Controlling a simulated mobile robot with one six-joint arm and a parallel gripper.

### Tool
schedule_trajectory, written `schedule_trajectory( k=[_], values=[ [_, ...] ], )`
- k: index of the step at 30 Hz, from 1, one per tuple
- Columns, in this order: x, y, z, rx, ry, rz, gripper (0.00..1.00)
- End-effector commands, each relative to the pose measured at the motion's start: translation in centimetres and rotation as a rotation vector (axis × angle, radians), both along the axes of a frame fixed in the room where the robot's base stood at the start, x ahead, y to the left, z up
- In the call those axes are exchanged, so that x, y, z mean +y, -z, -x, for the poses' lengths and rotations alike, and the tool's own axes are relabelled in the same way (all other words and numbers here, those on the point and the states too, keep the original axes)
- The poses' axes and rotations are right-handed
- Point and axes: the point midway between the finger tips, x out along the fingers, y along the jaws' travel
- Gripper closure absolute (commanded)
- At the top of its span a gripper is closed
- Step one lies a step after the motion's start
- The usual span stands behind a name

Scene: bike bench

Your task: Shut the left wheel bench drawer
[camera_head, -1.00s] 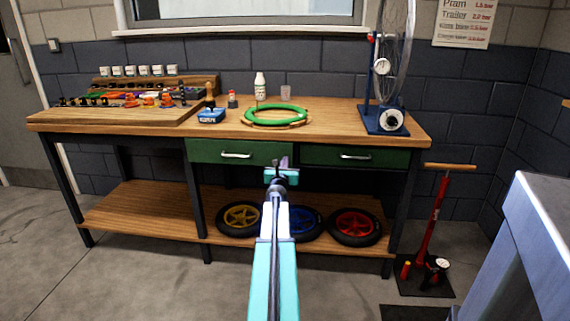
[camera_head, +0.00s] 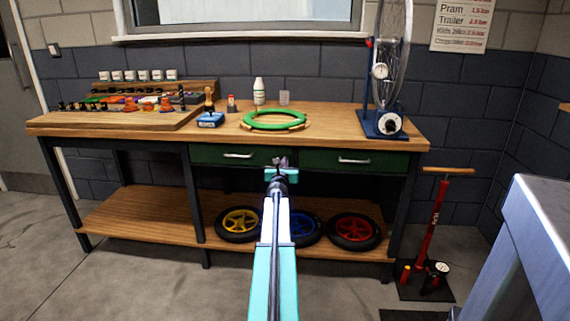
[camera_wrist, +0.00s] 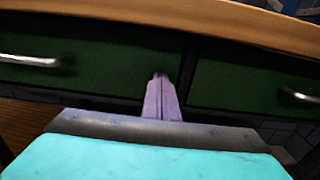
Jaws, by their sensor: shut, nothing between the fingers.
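The left wheel bench drawer (camera_head: 214,157) has a green front and a silver handle (camera_head: 238,155). Its front looks level with the bench frame and the right drawer, with no clear gap visible. In the wrist view its front (camera_wrist: 110,68) fills the left side, with the handle (camera_wrist: 30,61) at far left. My gripper (camera_head: 281,161) is shut and empty in front of this drawer's right end. In the wrist view the fingertips (camera_wrist: 160,77) overlap the right end of the left drawer front; I cannot tell whether they touch it.
The right drawer (camera_head: 325,159) sits beside it, looking shut. The bench top (camera_head: 340,125) carries a green ring (camera_head: 275,120) and a blue wheel stand (camera_head: 383,122). Several wheels lie on the lower shelf (camera_head: 140,207). A red pump (camera_head: 435,220) stands at right, near a grey surface (camera_head: 540,215).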

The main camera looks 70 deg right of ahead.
Motion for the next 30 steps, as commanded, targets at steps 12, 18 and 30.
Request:
schedule_trajectory(
  k=[12,18,30],
  values=[
    [-0.8,-0.9,-0.2,-0.003,0.003,0.010,1.00],
    [0.0,-1.0,-0.2,-0.003,0.001,0.010,1.00],
    [3.8,-0.5,0.6,-0.003,-0.002,0.005,1.00]
  ],
)
